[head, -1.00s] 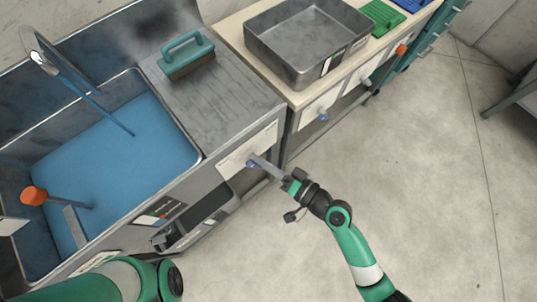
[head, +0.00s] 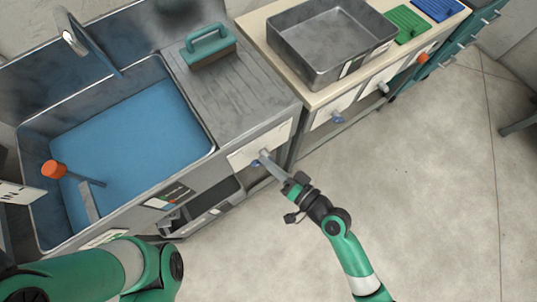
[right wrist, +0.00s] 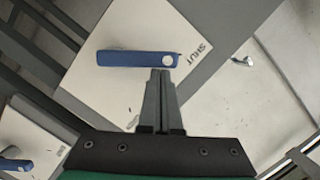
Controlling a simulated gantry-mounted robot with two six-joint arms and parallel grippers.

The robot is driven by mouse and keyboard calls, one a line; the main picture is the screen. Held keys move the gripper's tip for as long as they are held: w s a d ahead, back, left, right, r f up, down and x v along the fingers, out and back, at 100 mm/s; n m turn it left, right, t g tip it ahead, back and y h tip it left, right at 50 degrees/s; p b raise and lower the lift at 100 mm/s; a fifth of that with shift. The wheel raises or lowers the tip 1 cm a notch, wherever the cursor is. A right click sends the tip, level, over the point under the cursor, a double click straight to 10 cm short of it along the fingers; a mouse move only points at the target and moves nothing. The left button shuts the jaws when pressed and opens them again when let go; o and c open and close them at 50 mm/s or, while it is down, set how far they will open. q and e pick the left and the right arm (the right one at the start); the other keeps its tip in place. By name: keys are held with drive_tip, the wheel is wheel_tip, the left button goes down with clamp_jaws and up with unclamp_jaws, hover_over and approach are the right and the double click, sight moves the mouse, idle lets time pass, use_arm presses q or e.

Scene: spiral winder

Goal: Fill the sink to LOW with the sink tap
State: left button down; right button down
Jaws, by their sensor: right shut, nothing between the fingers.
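The grey metal sink (head: 38,215) holds blue water (head: 130,150) in the head view. The curved tap spout (head: 72,38) stands at its back left, with no stream visible below it. The tap's blue lever (right wrist: 130,58) lies sideways on a white plate (right wrist: 110,85) marked SHUT in the right wrist view; it is small in the head view (head: 256,163). My right gripper (right wrist: 162,75) is shut and empty, its tips at or just below the lever's pivot end; contact is unclear. My left gripper is out of view.
An orange-topped float (head: 53,169) and a pale strip (head: 88,202) stand in the sink. A green-handled brush (head: 208,50) sits on the drainboard (head: 250,85). A metal tray (head: 320,75) is on the bench, which has other levers (head: 337,118).

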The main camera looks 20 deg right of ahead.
drive_tip(key=shift+r, duration=0.1)
